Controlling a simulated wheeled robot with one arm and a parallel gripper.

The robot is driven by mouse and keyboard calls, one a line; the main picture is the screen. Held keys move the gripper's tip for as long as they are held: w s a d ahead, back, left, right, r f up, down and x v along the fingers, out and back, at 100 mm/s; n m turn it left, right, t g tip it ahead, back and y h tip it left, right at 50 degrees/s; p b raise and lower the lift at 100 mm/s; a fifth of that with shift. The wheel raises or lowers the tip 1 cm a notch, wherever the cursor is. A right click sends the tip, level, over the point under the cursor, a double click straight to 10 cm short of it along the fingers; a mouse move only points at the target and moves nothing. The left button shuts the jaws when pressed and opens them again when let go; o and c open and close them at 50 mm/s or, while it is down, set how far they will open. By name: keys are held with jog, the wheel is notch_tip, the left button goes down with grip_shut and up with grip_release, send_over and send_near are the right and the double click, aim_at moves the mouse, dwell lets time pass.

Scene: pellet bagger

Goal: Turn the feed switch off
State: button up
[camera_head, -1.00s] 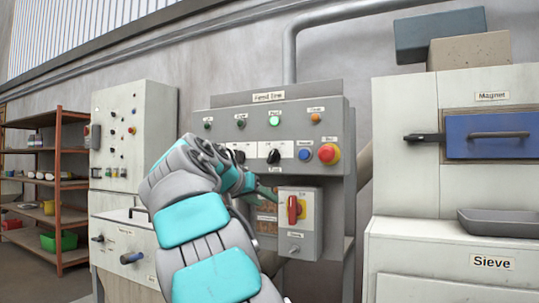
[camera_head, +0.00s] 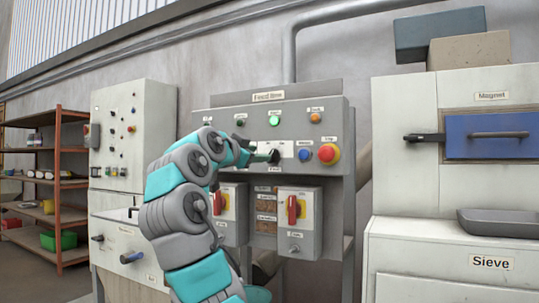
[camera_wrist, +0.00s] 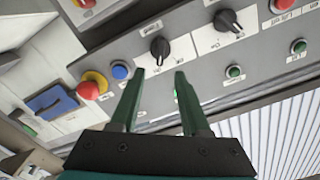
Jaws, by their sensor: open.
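A grey control panel (camera_head: 229,116), with a title plate that seems to read "Feed line", carries two black rotary knobs. The right knob (camera_head: 275,156) shows at my gripper's tip (camera_head: 266,157) in the head view; my arm hides the left one. In the wrist view my gripper (camera_wrist: 160,74) is open and empty. The knob beside the blue button (camera_wrist: 160,48) lies just beyond and between its fingertips; contact cannot be told. The other knob (camera_wrist: 227,20) is further right.
A blue button (camera_head: 304,154) and red mushroom button (camera_head: 329,153) sit right of the knobs. A lit green lamp (camera_head: 274,121) is above. Two boxes with red handles, right (camera_head: 294,210) and left (camera_head: 219,204), hang below. The sieve cabinet (camera_head: 405,255) stands right.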

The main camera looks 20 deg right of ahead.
aim_at(271, 154)
jog(key=p+x, duration=0.2)
jog(key=x, duration=0.5)
jog(key=shift+w+d, duration=0.25)
jog(key=shift+c, duration=0.2)
grip_shut()
